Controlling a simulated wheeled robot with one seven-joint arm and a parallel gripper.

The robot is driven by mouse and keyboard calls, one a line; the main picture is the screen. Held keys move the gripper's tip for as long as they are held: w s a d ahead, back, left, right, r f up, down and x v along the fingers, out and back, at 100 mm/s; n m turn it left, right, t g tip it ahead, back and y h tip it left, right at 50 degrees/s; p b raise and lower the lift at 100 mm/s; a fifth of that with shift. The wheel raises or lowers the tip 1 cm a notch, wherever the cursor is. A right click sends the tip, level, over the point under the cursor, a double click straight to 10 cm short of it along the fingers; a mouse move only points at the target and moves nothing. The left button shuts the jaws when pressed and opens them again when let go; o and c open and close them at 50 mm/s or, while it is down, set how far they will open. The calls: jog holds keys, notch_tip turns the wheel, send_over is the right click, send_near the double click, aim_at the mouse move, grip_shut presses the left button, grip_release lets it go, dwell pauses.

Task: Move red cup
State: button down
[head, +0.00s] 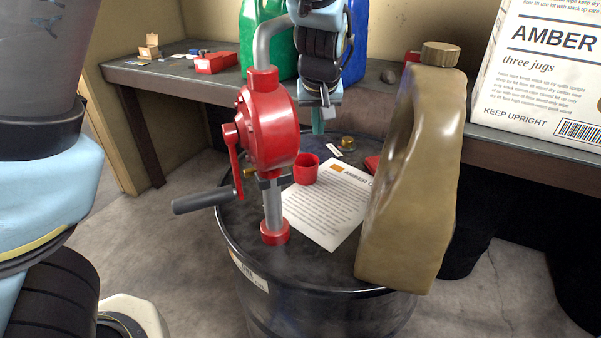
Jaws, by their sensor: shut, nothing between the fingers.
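The red cup (306,169) stands on top of the dark oil drum (330,267), at the left edge of a printed sheet, just right of the red hand pump's body. My gripper (318,121) comes down from the top of the view, behind and above the cup. It is apart from the cup, with its narrow tip near the far side of the drum top. It is shut and empty. The pump partly blocks the view of the area left of the cup.
The red hand pump (268,125) with its crank stands on the drum's left. A tan jug (415,180) stands on its right. The printed sheet (329,205) and a brass cap (347,143) lie between. Behind are a bench (170,74), green and blue jugs, and a large carton (540,70).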

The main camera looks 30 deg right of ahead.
jog(key=g+y, duration=0.1)
send_near(306, 170)
jog(key=s, duration=0.1)
jog(key=shift+n, duration=0.4)
jog(key=x, duration=1)
jog(key=shift+s+a+f, duration=0.25)
jog(key=shift+s+a, duration=0.05)
jog(key=shift+a, duration=0.05)
